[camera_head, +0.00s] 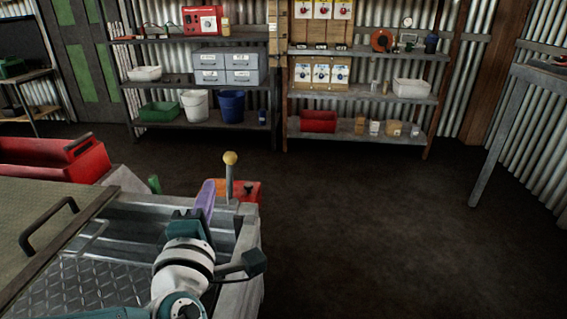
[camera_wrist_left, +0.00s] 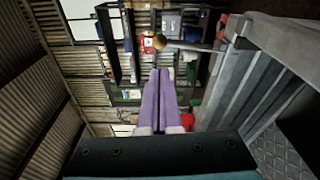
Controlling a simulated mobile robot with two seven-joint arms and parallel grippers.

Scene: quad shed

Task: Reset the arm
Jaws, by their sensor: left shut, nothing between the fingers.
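My left arm reaches from the bottom of the head view over a grey metal truck bed or trailer (camera_head: 90,270). My left gripper (camera_head: 208,187) has purple fingers, which are shut with nothing between them. In the left wrist view the fingers (camera_wrist_left: 160,75) lie side by side and point toward the shelves. A lever with a yellow ball knob (camera_head: 230,160) stands upright just right of the fingertips in the head view. The knob also shows near the fingertips in the left wrist view (camera_wrist_left: 159,41). I cannot tell whether they touch. My right gripper is not in view.
A red box (camera_head: 233,187) sits at the lever's base. A red toolbox (camera_head: 50,158) is at the left. Shelving units (camera_head: 165,82) with bins and boxes line the back wall. A bench (camera_head: 500,140) stands at the right. The dark floor (camera_head: 370,220) between is clear.

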